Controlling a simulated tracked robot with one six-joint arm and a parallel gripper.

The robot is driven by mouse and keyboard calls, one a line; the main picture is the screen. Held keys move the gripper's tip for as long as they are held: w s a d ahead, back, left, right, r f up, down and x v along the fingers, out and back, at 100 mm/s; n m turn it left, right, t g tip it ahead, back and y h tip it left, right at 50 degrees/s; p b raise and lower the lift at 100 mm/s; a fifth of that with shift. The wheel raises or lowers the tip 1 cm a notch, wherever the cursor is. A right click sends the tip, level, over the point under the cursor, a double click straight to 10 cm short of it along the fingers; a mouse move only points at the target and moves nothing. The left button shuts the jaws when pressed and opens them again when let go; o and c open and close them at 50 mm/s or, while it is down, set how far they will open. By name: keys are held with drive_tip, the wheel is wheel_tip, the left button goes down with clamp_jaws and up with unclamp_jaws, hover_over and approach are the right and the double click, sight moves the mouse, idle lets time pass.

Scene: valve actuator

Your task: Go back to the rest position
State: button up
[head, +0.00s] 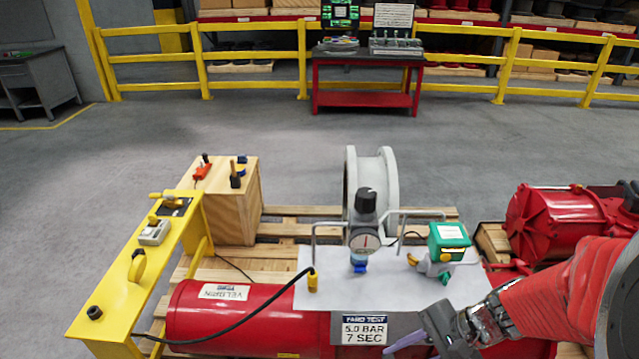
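My gripper (432,332) is at the bottom right, in front of the red actuator cylinder (240,318), at the end of my red-sleeved arm. Its fingers are seen edge-on and partly overlap, so I cannot tell whether they are open or shut. No held object can be made out. The cylinder lies on a wooden pallet (290,228). A light grey plate (395,290) on it carries a round gauge with a black knob (365,225) and a green-topped device (448,240). A sign reading 5.0 BAR 7 SEC (364,329) is on the front, left of the gripper.
A yellow bench (120,293) with small fittings stands at the left, beside a wooden box (235,205) with tools. A grey flanged pipe piece (375,180) stands behind the plate. Another red actuator (550,222) is at the right. Open floor extends to a red tool cart (365,98) and yellow railing.

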wheel_tip(320, 180, up, 18)
drive_tip(key=s+n+t+h, duration=0.3)
drive_tip(key=n+h, duration=0.3)
drive_tip(key=n, duration=0.5)
drive_tip(key=shift+a+n+t+h, duration=0.4)
drive_tip(key=shift+t, duration=0.2)
